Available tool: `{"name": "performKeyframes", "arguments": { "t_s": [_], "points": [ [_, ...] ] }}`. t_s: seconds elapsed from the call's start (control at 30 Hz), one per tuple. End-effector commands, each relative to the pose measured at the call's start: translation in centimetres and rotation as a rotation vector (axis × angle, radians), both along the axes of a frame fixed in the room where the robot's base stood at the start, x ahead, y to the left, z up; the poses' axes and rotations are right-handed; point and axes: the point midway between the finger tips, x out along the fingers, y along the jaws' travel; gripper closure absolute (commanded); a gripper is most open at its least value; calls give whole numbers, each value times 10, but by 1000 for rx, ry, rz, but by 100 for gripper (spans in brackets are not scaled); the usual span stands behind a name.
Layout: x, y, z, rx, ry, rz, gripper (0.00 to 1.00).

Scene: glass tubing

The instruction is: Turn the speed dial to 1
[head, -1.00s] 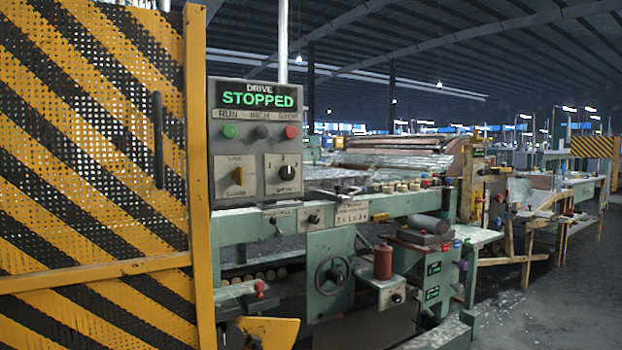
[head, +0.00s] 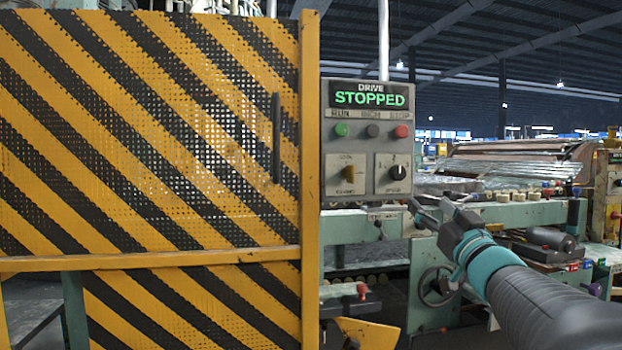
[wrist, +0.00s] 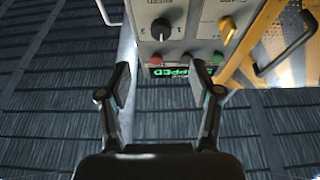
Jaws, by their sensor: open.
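The speed dial is a black round knob with a white pointer mark (head: 397,173), on the right lower plate of the grey control panel (head: 362,208).
The panel display (head: 370,97) reads DRIVE STOPPED. Green (head: 341,130), dark (head: 372,131) and red (head: 401,132) buttons sit above the dials. A yellow selector (head: 348,173) is left of the dial. A yellow-black striped guard (head: 150,130) with a dark handle (head: 276,138) stands left.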

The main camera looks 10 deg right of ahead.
Motion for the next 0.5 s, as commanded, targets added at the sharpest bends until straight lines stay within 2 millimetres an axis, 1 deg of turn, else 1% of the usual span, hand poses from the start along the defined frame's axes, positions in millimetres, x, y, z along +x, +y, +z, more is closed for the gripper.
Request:
{"name": "performKeyframes", "arguments": {
  "t_s": [0.17,0.5],
  "points": [
    [15,1,8,-1,-4,9,36],
    [73,4,31,-2,-3,8,36]
  ]
}}
